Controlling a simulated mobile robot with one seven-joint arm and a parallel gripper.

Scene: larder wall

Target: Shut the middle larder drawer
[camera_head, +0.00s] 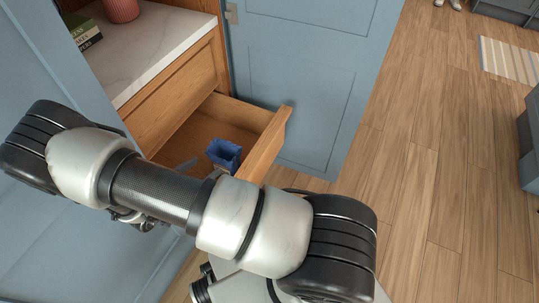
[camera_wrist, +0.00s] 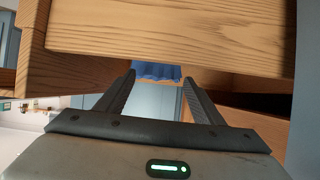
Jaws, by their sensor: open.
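The wooden larder drawer (camera_head: 207,131) stands open in the head view, pulled out below a shut wooden front (camera_head: 184,99). Its front panel (camera_head: 268,142) is partly behind my arm. A blue box-shaped thing (camera_head: 224,154) is inside the open drawer. In the wrist view, my gripper (camera_wrist: 158,78) is open, with two dark fingers apart and nothing held. A wooden panel (camera_wrist: 175,38) crosses the top of that view close to the fingertips; I cannot tell whether they touch. Something blue (camera_wrist: 157,70) shows beyond the fingertips. My arm hides the gripper in the head view.
A blue larder door (camera_head: 300,85) stands open right of the drawer. A white marble counter (camera_head: 140,45) above holds a reddish ribbed pot (camera_head: 121,9) and books (camera_head: 84,33). A blue panel (camera_head: 60,75) is at left. The wooden floor (camera_head: 440,170) at right is clear.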

